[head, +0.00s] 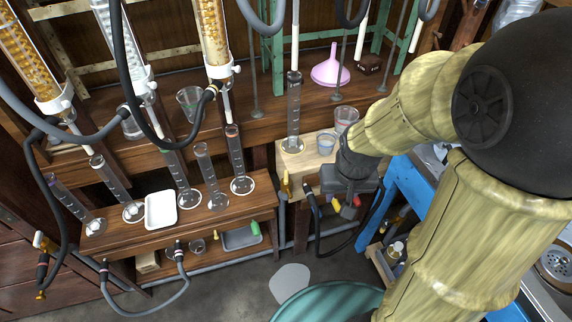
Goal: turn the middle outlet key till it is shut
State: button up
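My gripper (347,207) hangs at the right end of the rig, in front of the pale wooden block (296,160). Its two red-tipped fingers look spread, with nothing clearly held between them. A brass-yellow outlet key (287,184) sits on the block's front face, left of my gripper. A second small brass fitting (307,188) with a dark hose sits between that key and my gripper. My dark gripper body hides the area behind it. I cannot tell which key is the middle one, nor how far any key is turned.
Several glass cylinders (236,160) stand on the wooden shelves at left, beside a white tray (161,209). Beakers (327,143) and a pink funnel (331,68) stand behind my gripper. Dark hoses loop below. A blue frame (405,190) lies close to the right; a teal round edge (325,300) is below.

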jog(key=w+a+r+g+p, duration=0.1)
jog(key=w+a+r+p, duration=0.5)
jog(key=r+p, duration=0.3)
notch_tip(320, 180, up, 4)
jog(key=g+p, duration=0.1)
jog(key=p, duration=0.5)
send_over(286, 175)
jog(key=shift+f, duration=0.2)
jog(key=shift+f, duration=0.1)
notch_tip(286, 175, down, 17)
jog(key=b, duration=0.2)
jog(key=shift+f+b, duration=0.1)
jog(key=shift+b, duration=0.2)
jog(key=shift+c, duration=0.4)
grip_shut()
